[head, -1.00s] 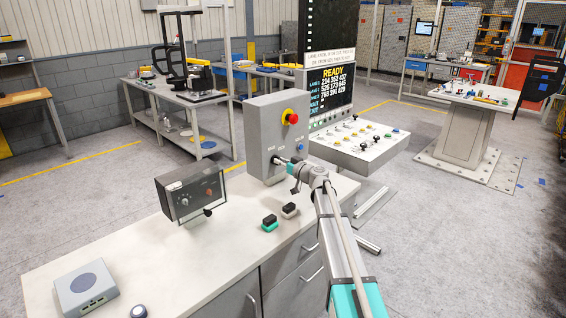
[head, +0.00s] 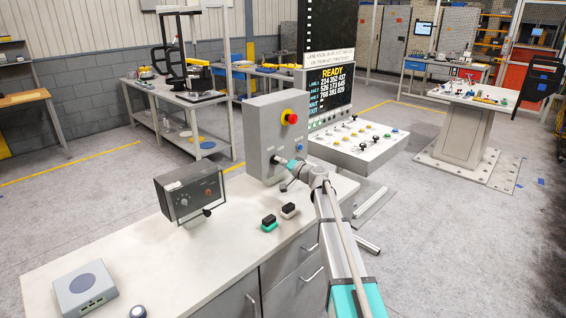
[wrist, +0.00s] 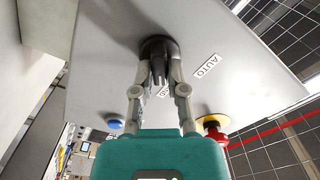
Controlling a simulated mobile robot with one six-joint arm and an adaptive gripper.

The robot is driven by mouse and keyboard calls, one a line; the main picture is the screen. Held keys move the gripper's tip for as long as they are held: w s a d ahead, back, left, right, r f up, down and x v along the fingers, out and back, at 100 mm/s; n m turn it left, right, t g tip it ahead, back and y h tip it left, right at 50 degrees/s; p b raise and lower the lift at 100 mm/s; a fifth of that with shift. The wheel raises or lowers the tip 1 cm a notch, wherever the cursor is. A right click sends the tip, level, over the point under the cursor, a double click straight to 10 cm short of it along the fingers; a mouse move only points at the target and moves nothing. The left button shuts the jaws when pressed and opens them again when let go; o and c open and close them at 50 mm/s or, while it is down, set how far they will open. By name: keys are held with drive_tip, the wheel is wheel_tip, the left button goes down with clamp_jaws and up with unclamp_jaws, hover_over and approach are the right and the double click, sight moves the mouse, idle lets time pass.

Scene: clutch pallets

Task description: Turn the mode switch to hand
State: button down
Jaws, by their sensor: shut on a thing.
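The mode switch (wrist: 157,62) is a black round knob with a raised grip on the sloping grey control box (head: 262,118). My gripper (wrist: 159,70) has one finger on each side of the grip and is shut on it. In the head view my gripper (head: 280,161) reaches the front face of the box, and the fingers and wrist hide most of the knob. A white label reading AUTO (wrist: 208,66) sits beside the knob in the wrist view. Another label (wrist: 164,91) is partly covered by a finger. I cannot read the knob's exact setting.
A red emergency stop (head: 291,117) on yellow and a blue button (wrist: 116,125) share the box face. On the bench (head: 215,262) stand a dark meter box (head: 190,190), small black-topped rockers (head: 269,222) and a grey unit (head: 86,288). The bench front is largely clear.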

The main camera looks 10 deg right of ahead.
drive_tip(key=shift+w+m, duration=0.15)
drive_tip(key=shift+m, duration=0.45)
drive_tip(key=c, duration=0.7)
unclamp_jaws()
drive_tip(key=shift+o, duration=0.2)
drive_tip(key=shift+s, duration=0.2)
drive_tip(key=v, duration=1.2)
drive_tip(key=shift+w, duration=0.15)
